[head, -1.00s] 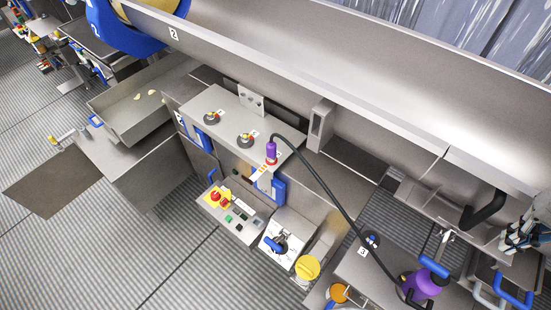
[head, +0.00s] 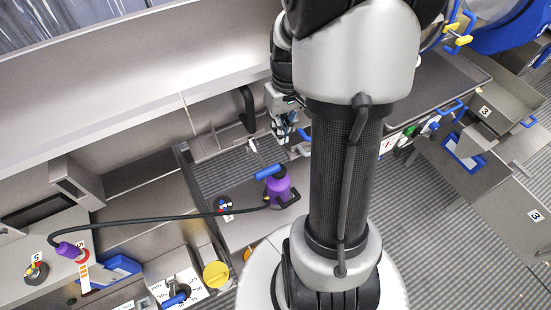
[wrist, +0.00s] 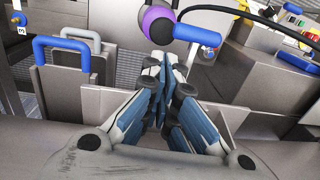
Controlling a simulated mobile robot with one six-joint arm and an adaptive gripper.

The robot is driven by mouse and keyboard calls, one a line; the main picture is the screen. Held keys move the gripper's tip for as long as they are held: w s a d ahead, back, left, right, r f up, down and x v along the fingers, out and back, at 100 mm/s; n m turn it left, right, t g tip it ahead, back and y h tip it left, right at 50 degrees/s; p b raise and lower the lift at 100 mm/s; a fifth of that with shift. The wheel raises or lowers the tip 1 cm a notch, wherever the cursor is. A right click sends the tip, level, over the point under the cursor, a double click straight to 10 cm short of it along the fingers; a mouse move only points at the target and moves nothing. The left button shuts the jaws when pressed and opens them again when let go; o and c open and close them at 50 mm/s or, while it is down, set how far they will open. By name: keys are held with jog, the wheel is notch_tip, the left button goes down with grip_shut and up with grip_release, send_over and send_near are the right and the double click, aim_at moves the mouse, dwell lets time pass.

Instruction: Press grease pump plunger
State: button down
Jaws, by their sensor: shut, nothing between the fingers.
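The grease pump (head: 278,188) has a purple body and a blue plunger handle (head: 269,172). It stands on a metal surface, left of my arm in the head view. A black hose runs left from it to a purple nozzle (head: 68,250). In the wrist view the purple body (wrist: 157,24) and blue handle (wrist: 197,36) are at the top, beyond my fingertips. My gripper (wrist: 168,66) is shut and empty. In the head view my gripper (head: 281,130) is partly hidden by my arm and shows above the pump in the picture, apart from the handle.
A blue bar handle (wrist: 61,48) and a grey handle (wrist: 82,38) stand left of my gripper in the wrist view. A yellow cap (head: 216,275) and a dial panel (head: 177,290) are at lower left. A long metal trough wall (head: 100,75) crosses behind.

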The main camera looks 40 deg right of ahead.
jog(key=f, duration=0.4)
jog(key=f+b, duration=0.1)
jog(key=f, duration=0.3)
jog(key=a+f, duration=0.1)
jog(key=f, duration=0.3)
jog(key=shift+f, duration=0.15)
jog(key=shift+f+b, duration=0.1)
jog(key=shift+b, duration=0.25)
notch_tip(320, 180, down, 4)
jog(key=b, duration=0.3)
jog(key=shift+r, duration=0.2)
jog(key=shift+s+r, duration=0.1)
notch_tip(320, 180, up, 14)
jog(key=d+p, duration=0.1)
jog(key=p, duration=0.3)
jog(key=shift+r, duration=0.1)
dwell(1.0)
